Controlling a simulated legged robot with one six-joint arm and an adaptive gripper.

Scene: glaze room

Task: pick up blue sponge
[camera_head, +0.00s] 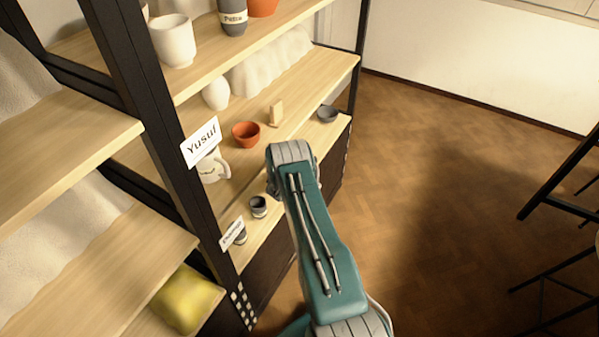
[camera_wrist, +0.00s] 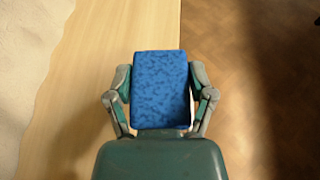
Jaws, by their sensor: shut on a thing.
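The blue sponge (camera_wrist: 161,88) is a mottled blue block in the middle of the wrist view. My gripper (camera_wrist: 161,95) has one finger on each side of it and is shut on it. Behind the sponge, the wooden shelf board (camera_wrist: 90,75) lies on the left and the floor on the right, so the sponge is at the board's front edge in this view. I cannot tell whether it touches the board. In the head view my arm hides the gripper and the sponge.
A dark-framed shelf unit (camera_head: 170,130) fills the left of the head view. Its boards hold an orange bowl (camera_head: 246,133), a white cup (camera_head: 173,41), a grey bowl (camera_head: 327,114) and a yellow bundle (camera_head: 187,299). Dark stools (camera_head: 560,205) stand at the right. The floor (camera_head: 430,190) between is clear.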

